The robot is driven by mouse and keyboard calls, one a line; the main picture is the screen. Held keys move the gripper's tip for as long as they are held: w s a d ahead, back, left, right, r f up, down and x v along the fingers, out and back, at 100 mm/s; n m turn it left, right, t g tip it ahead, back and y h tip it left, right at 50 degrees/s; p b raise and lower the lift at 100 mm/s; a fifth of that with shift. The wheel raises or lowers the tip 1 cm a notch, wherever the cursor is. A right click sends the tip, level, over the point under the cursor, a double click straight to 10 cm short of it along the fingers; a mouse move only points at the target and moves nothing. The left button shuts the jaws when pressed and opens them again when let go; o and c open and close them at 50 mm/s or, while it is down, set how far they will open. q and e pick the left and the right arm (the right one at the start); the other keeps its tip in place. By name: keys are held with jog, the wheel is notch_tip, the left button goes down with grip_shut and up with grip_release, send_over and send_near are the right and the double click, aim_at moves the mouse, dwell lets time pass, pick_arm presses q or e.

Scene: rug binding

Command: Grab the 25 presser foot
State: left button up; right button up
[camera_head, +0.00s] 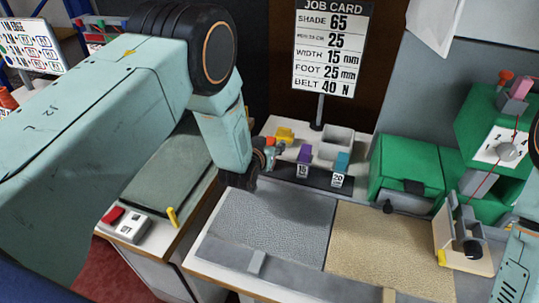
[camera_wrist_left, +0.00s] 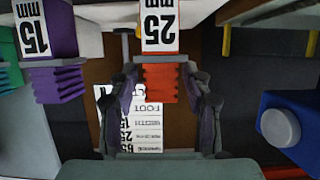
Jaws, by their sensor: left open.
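The 25 presser foot (camera_wrist_left: 160,82) is orange-red with a white "25 mm" label, and it shows upside down in the left wrist view. In the head view only a small orange part (camera_head: 270,141) shows beside my left gripper (camera_head: 266,160). My left gripper (camera_wrist_left: 162,78) is open, with one dark finger on each side of the orange foot. A gap shows on both sides, and I cannot tell how deep the foot sits between the fingers. My right gripper is not in view.
The purple 15 foot (camera_head: 304,154) and the teal 20 foot (camera_head: 341,162) stand to the right on the dark rack. A yellow piece (camera_head: 285,134) and a grey bin (camera_head: 336,139) are behind. The job card (camera_head: 330,50) stands beyond. Grey and tan rugs lie in front.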

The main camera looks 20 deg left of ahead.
pick_arm(q)
jog(key=shift+c, duration=0.7)
jog(key=shift+s+a, duration=0.1)
jog(key=shift+a, duration=0.05)
jog(key=c, duration=0.5)
jog(key=shift+d, duration=0.2)
grip_shut()
jog(key=shift+a, duration=0.1)
